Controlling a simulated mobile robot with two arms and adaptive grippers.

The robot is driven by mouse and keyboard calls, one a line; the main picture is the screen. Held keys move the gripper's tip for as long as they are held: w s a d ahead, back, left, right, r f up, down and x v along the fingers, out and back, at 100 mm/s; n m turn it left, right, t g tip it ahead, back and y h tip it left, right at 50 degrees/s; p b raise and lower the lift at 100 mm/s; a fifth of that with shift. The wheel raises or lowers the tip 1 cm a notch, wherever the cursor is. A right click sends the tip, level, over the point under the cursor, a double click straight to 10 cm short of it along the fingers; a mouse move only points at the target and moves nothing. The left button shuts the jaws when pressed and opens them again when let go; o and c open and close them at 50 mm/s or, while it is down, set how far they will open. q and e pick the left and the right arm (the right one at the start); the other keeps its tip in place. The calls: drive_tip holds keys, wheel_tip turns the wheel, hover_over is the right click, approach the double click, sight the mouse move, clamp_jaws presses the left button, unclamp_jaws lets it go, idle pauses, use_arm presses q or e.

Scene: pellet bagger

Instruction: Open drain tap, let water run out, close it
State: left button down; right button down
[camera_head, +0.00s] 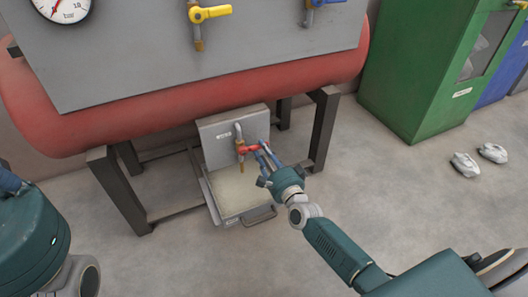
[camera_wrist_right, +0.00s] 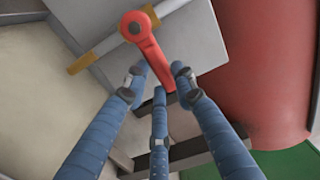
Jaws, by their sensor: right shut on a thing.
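The drain tap (camera_head: 239,143) sticks out of a grey plate under the red tank. Its red lever (camera_head: 248,149) points right in the head view. In the right wrist view the red lever (camera_wrist_right: 148,58) reaches from the brass tap body (camera_wrist_right: 105,53) in between my blue fingers. My right gripper (camera_head: 262,150) is shut on the lever's end. A shallow tray (camera_head: 211,200) with a pale inside sits below the tap spout. I see no water stream. My left gripper (camera_head: 9,181) shows only in part at the left edge; its fingertips are out of frame.
The red tank (camera_head: 120,118) stands on dark metal legs (camera_head: 322,130) either side of the tap. Yellow (camera_head: 210,13) and blue (camera_head: 318,3) valves and a gauge (camera_head: 62,8) sit above. A green cabinet (camera_head: 415,70) and pale lumps (camera_head: 465,164) are at right.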

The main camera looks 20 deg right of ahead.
drive_tip(key=c, duration=1.4)
unclamp_jaws()
drive_tip(key=s, duration=1.2)
drive_tip(key=shift+d, duration=0.25)
